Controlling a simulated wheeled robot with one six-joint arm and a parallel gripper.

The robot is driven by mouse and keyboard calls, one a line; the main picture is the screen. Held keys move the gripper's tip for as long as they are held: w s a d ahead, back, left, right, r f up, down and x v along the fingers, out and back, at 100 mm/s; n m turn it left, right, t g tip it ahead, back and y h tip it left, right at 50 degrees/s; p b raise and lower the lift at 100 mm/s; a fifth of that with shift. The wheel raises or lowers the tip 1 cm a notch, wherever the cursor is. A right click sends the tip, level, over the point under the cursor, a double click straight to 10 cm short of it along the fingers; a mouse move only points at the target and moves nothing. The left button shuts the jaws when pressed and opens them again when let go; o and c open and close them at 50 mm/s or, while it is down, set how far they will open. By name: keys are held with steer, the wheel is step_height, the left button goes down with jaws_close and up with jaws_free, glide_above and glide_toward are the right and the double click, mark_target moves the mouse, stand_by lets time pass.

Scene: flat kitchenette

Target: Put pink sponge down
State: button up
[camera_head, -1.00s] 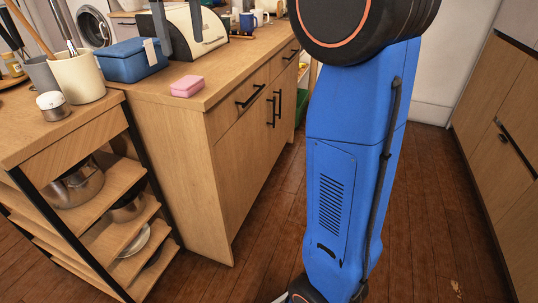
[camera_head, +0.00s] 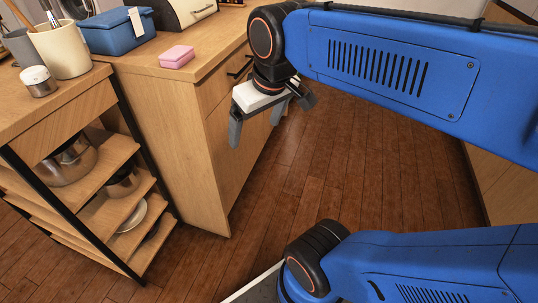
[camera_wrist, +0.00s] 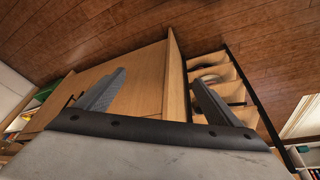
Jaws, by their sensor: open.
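The pink sponge (camera_head: 177,56) lies on the wooden counter (camera_head: 150,69), near its front corner, in the head view. My gripper (camera_head: 257,131) is open and empty, to the right of the counter's corner and apart from the sponge, with its fingers pointing down over the floor side. In the wrist view my gripper (camera_wrist: 155,90) shows its two fingers spread with nothing between them. The sponge is not visible in the wrist view.
A blue box (camera_head: 117,32) stands behind the sponge. A cream utensil holder (camera_head: 60,50) and a small white-lidded jar (camera_head: 38,81) stand on the shelf unit (camera_head: 82,100) at the left. Pots sit on its lower shelves. The wooden floor (camera_head: 330,175) is clear.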

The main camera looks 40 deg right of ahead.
steer(key=s+f+m, duration=0.1)
steer(key=s+f, duration=0.3)
steer(key=f, duration=0.2)
steer(key=shift+s+d+f+t, duration=0.25)
steer(key=shift+f+t, duration=0.05)
steer(key=shift+t, duration=0.1)
